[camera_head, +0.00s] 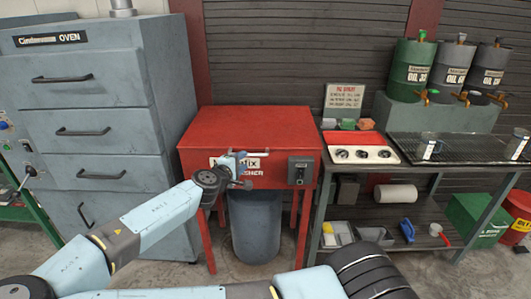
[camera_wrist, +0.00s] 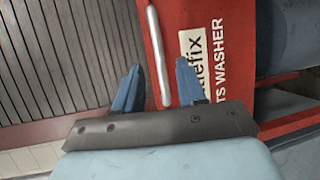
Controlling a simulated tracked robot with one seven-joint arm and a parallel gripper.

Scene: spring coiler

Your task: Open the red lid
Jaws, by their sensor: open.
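The red lid (camera_head: 250,125) is the flat top of the red parts washer and lies closed. A light bar handle (camera_wrist: 157,55) runs along the lid's front edge; in the head view my gripper (camera_head: 243,165) partly covers it. In the wrist view my gripper (camera_wrist: 158,64) is open, its two blue fingers apart with the bar appearing between them. Nothing is gripped. I cannot tell how far the fingertips are from the bar in depth.
A control box (camera_head: 300,171) sits on the washer's front right. A grey-blue oven cabinet (camera_head: 80,100) stands close on the left. A workbench (camera_head: 430,163) with a stove-like panel (camera_head: 359,148) and oil drums (camera_head: 413,67) is on the right. A grey barrel (camera_head: 254,225) stands under the washer.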

